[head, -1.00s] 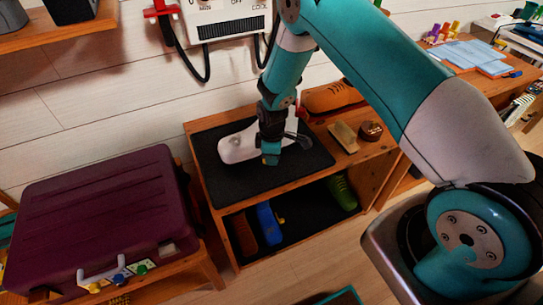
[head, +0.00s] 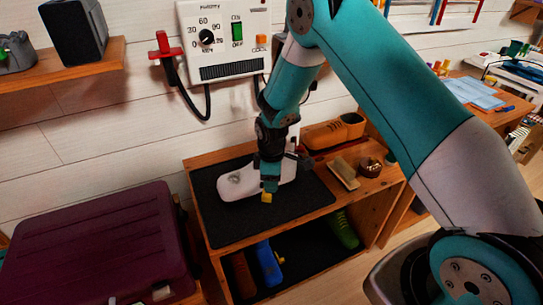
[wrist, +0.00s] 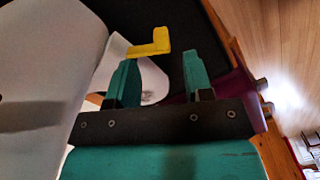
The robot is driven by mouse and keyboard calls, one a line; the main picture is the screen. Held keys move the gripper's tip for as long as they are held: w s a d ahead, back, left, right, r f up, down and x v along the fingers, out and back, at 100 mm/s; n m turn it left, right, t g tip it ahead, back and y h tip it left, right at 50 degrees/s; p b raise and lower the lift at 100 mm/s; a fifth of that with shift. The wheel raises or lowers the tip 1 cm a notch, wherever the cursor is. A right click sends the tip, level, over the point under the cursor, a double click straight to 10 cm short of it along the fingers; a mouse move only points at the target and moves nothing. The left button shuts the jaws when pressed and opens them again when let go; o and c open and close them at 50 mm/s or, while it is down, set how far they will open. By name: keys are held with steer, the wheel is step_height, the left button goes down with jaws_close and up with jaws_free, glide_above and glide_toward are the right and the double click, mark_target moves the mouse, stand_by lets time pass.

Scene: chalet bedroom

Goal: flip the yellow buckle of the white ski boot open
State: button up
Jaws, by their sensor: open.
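The white ski boot (head: 236,182) is on the black mat on top of the wooden bench, partly hidden behind my arm. Its white shell (wrist: 50,60) fills the left of the wrist view. The yellow buckle (wrist: 152,43) is an L-shaped lever sticking out from the shell. It also shows in the head view (head: 267,197), just below my gripper (head: 270,184). In the wrist view my gripper (wrist: 160,76) is open, its two teal fingers apart. The buckle is beyond the left fingertip and partly over the gap. I cannot tell whether they touch.
The black mat (head: 225,228) is clear in front of the boot. A purple suitcase (head: 100,240) stands at the left.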

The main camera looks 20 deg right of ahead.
step_height(320, 180, up, 11)
steer(key=shift+b, duration=0.35)
steer(key=shift+f, duration=0.1)
steer(key=s+a+r+m+y, duration=0.2)
steer(key=s+a+r, duration=0.4)
steer(key=s+r, duration=0.55)
steer(key=s+a+r+m+y, duration=0.1)
steer(key=s+r, duration=0.2)
steer(key=s, duration=0.5)
steer(key=s+a+r+m+y, duration=0.1)
steer(key=s+a+r+m, duration=0.1)
steer(key=s, duration=0.6)
steer(key=shift+s+a+r, duration=0.15)
steer(key=shift+s+r, duration=0.1)
steer(key=shift+r, duration=0.6)
